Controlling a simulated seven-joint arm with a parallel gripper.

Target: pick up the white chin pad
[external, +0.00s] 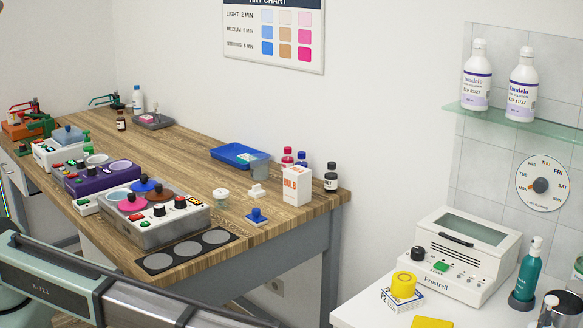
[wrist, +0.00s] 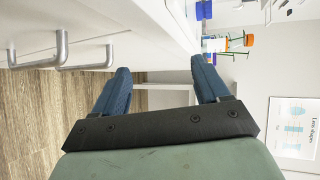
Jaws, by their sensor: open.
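A small white pad with a raised top, which looks like the white chin pad (external: 257,191), rests on the wooden table (external: 185,146) near its right end. A blue piece of similar shape (external: 256,216) lies just in front of it. My gripper (wrist: 160,68) shows in the wrist view with its two blue fingers wide apart and nothing between them. I cannot make out the white pad in the wrist view. In the external view my arm crosses the lower left and my gripper is out of the picture.
Near the pad are a white lidded jar (external: 221,197), a bulb box (external: 296,185), a dark bottle (external: 331,178), a grey cup (external: 260,167) and a blue tray (external: 237,154). A machine with coloured knobs (external: 155,222) stands to the left. White drawers with handles (wrist: 85,50) are close in the wrist view.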

